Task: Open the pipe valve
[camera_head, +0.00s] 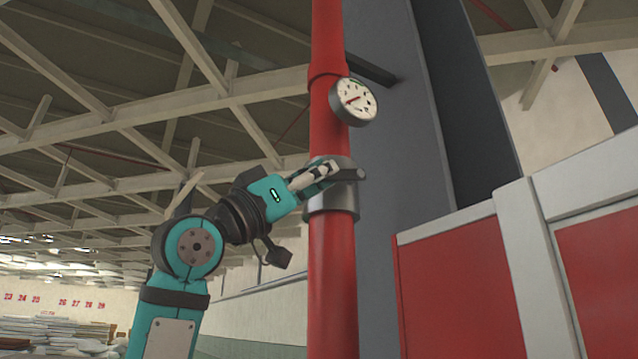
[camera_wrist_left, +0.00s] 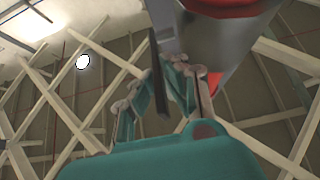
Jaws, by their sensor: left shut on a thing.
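A red vertical pipe (camera_head: 331,270) runs through the middle of the head view. A grey metal valve body (camera_head: 333,202) sits around it, with a dark lever handle (camera_head: 350,175) at its front. My left gripper (camera_head: 326,174) reaches in from the left and is shut on the handle, its fingers partly covering it. In the left wrist view, the dark flat handle (camera_wrist_left: 159,75) shows edge-on between the fingers of my left gripper (camera_wrist_left: 158,88). The grey valve body (camera_wrist_left: 215,45) is just behind it. My right gripper is not in view.
A round white pressure gauge (camera_head: 356,101) sticks out from the pipe above the valve. A grey column (camera_head: 395,130) stands behind the pipe. Red panels with a pale frame (camera_head: 515,270) stand at the right.

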